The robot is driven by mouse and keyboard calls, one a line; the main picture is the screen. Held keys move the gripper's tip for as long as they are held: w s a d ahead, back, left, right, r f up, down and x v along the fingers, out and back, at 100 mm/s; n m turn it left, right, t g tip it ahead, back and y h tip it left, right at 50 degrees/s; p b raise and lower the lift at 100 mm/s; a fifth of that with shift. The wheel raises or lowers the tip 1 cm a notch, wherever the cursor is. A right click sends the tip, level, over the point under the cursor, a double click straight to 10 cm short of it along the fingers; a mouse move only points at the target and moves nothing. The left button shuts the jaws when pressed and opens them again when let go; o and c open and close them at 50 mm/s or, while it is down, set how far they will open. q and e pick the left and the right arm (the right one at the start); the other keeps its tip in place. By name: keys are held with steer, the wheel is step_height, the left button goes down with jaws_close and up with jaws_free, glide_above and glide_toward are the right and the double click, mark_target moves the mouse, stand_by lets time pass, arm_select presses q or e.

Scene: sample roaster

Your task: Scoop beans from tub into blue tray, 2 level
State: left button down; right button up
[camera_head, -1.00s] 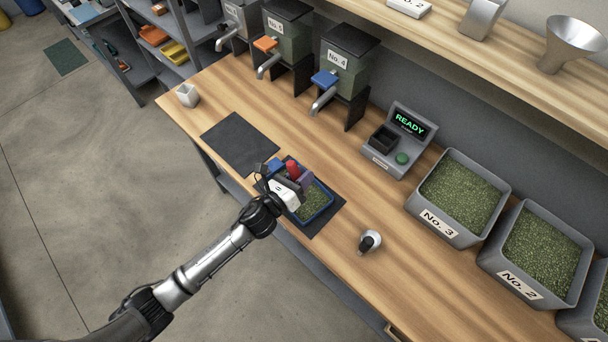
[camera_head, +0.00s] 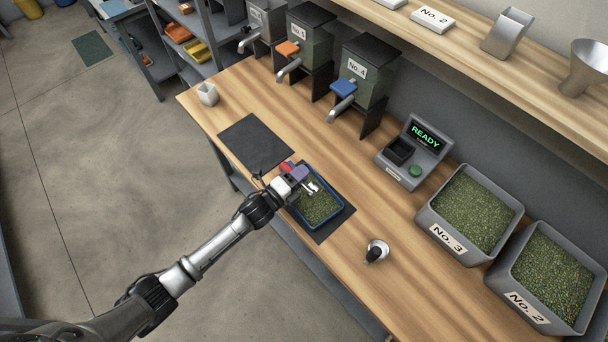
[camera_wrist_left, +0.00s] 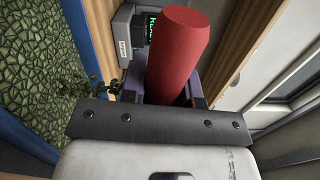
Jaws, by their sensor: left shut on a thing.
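The blue tray (camera_head: 341,216) rests on a dark mat near the counter's front edge and holds green beans. My left gripper (camera_head: 297,177) is shut on the red handle (camera_head: 286,167) of a scoop, at the tray's back left. The red handle also shows in the wrist view (camera_wrist_left: 182,50), between purple jaws. The metal scoop end (camera_head: 311,188) appears tilted over the tray; its inside is not clear. In the wrist view a small cluster of beans (camera_wrist_left: 94,86) shows beside the jaws, near the tray's blue wall (camera_wrist_left: 28,138). The No. 3 tub (camera_head: 436,215) and No. 2 tub (camera_head: 507,285) hold green beans.
A bare dark mat (camera_head: 256,143) lies left of the tray. A small metal item with a dark handle (camera_head: 376,251) stands right of it. A scale reading READY (camera_head: 413,152) and several dispensers (camera_head: 365,80) stand behind. Wood between tray and scale is clear.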

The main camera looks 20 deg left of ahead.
arm_select(q)
steer(key=shift+w+a+f+n, duration=0.15)
steer(key=shift+a+f+n, duration=0.25)
steer(key=shift+n, duration=0.7)
steer(key=shift+w+a+f+n, duration=0.1)
steer(key=shift+a+f+n, duration=0.3)
steer(key=shift+n, duration=0.7)
steer(key=shift+w+a+f+n, duration=0.15)
steer(key=shift+f+n, duration=0.4)
steer(key=shift+n, duration=0.55)
steer(key=shift+r, duration=0.15)
step_height(320, 180, up, 3)
steer(key=p, duration=0.2)
steer(key=shift+p, duration=0.35)
